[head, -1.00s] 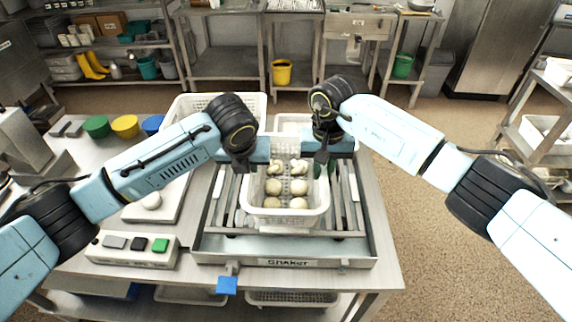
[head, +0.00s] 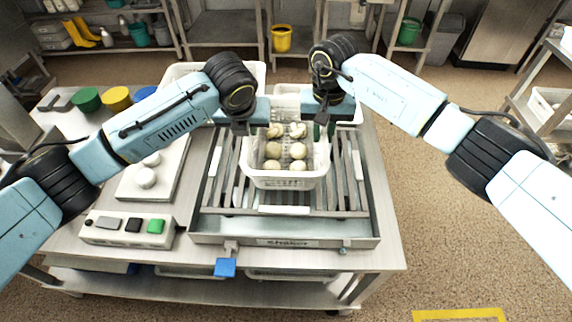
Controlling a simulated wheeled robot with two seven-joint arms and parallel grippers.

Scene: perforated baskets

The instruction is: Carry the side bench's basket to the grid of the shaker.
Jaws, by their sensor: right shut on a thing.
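A white perforated basket (head: 286,180) holds several pale round pieces. It is upright over the slatted grid (head: 218,180) of the shaker (head: 285,241), near its middle. I cannot tell whether its bottom touches the slats. My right gripper (head: 322,131) is shut on the basket's right side, near the rim. My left gripper (head: 251,125) is at the basket's left side; its fingertips are hidden, so its grip does not show.
Other white baskets (head: 186,72) stand behind the shaker. Left of it are a white plate with pale balls (head: 146,177) and a button box (head: 128,230). Coloured round lids (head: 86,99) lie at the back left. Open floor (head: 440,230) lies to the right.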

